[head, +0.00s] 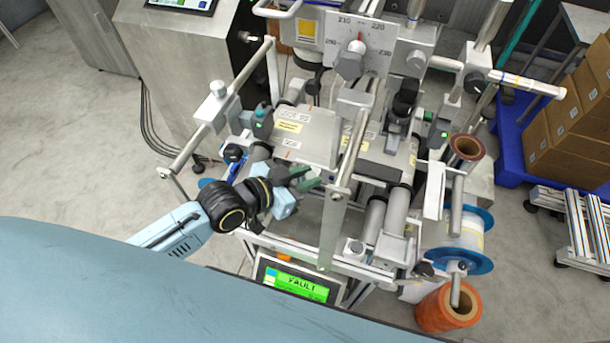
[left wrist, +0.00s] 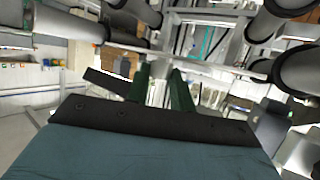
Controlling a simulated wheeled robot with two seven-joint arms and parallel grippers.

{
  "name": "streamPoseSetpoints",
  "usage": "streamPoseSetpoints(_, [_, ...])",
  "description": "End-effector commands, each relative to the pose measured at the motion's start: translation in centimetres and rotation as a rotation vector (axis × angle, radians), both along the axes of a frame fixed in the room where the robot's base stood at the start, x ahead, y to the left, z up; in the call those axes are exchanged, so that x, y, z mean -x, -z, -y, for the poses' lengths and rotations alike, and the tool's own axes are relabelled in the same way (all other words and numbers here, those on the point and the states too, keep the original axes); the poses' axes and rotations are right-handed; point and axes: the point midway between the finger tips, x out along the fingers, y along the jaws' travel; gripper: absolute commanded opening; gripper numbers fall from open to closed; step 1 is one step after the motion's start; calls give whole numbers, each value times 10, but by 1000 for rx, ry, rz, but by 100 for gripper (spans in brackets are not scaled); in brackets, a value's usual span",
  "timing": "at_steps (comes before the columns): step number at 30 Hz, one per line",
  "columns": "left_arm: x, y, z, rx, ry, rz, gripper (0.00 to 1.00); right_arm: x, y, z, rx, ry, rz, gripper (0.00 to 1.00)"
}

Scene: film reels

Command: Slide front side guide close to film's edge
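My left gripper (head: 306,179) reaches in from the lower left at the front of the film machine. Its green fingers are apart with nothing between them, and they also show in the left wrist view (left wrist: 160,88). The fingers are beside the upright grey plate (head: 334,225). Two small dark devices with green lights, possibly side guides, stand left (head: 262,122) and right (head: 437,132) of the labelled deck (head: 310,125). I cannot tell which part is the front side guide. The film's edge is not clear. My right gripper is not in view.
A screen reading VAULT (head: 295,285) sits low at the front. Metal rollers (head: 395,215) lie right of the gripper. A blue-flanged reel (head: 470,240) and an orange roll (head: 448,307) are at the right. A long bar (head: 218,110) runs above the left side.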

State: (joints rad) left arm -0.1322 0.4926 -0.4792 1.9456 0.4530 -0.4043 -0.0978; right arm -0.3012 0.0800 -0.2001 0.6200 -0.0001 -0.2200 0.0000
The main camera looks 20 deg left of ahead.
Motion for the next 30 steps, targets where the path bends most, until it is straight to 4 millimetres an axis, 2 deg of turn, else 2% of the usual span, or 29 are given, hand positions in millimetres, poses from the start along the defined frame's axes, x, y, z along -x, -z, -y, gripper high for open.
streamPoseSetpoints(3, [0, 0, 0, 0, 0, 0, 0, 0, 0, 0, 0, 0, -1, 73])
streamPoseSetpoints(9, [-1, 0, 0, 0, 0, 0, 0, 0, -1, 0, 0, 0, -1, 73])
streamPoseSetpoints(16, [-16, -1, 0, 0, 1, 0, 0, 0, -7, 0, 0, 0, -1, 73])
streamPoseSetpoints(23, [-16, 0, 1, 1, 2, 0, 0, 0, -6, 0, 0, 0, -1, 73])
streamPoseSetpoints(24, [-16, 0, 1, 1, 2, 0, 27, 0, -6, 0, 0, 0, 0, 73])
streamPoseSetpoints(28, [-16, 0, 1, 0, 1, 0, 44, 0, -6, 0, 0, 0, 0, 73])
streamPoseSetpoints(30, [-16, 0, 1, 0, 1, 0, 45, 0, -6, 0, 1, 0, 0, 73])
